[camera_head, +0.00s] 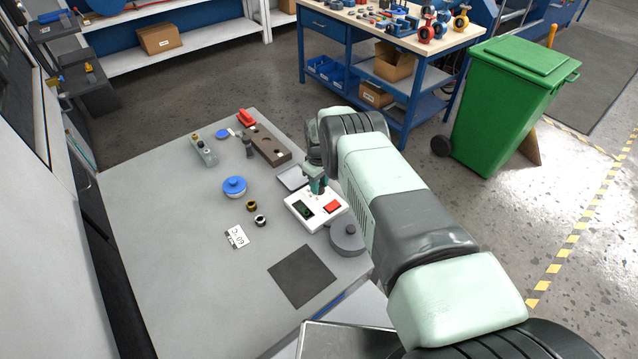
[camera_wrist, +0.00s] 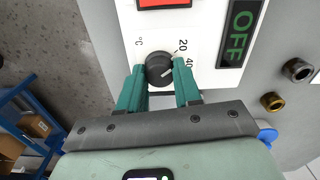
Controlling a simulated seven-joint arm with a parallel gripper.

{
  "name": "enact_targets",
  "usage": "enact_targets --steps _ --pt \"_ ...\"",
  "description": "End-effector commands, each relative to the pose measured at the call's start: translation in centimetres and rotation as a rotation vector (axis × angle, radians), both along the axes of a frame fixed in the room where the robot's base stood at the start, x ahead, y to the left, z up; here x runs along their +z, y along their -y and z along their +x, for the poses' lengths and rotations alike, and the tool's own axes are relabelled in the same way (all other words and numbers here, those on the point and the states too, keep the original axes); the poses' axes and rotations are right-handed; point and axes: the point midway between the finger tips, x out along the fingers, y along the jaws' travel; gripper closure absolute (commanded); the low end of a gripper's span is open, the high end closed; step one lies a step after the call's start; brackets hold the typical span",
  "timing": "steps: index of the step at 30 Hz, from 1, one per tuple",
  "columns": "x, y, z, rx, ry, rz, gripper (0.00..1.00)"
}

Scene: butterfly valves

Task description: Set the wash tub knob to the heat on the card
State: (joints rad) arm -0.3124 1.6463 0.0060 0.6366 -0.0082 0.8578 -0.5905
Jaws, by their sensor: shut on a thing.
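The white control box (camera_head: 316,222) has a dark display and a red button (camera_head: 333,207). In the wrist view its display (camera_wrist: 240,33) reads OFF in green. The round black knob (camera_wrist: 158,67) sits beside printed marks; 20 and 40 are readable, and other marks are hidden by my fingers. Its white pointer line faces right, roughly toward the 40 side. My gripper (camera_wrist: 160,92) has one teal finger on each side of the knob and is shut on it. In the head view my gripper (camera_head: 317,186) hides the knob. The white card (camera_head: 236,237) appears upside down and reads 60 °C.
A grey round lidded pot (camera_head: 347,237) stands close beside the box. A dark square mat (camera_head: 302,277), a blue-topped round part (camera_head: 234,187) and two small rings (camera_head: 256,213) lie on the grey table (camera_head: 160,250). A brown block (camera_head: 268,147) is behind.

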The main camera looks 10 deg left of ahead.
Motion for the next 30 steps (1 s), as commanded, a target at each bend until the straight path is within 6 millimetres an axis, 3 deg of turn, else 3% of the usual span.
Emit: enact_targets --steps 30 --pt "0.0 -0.02 -0.11 -0.906 -0.003 -0.002 0.97"
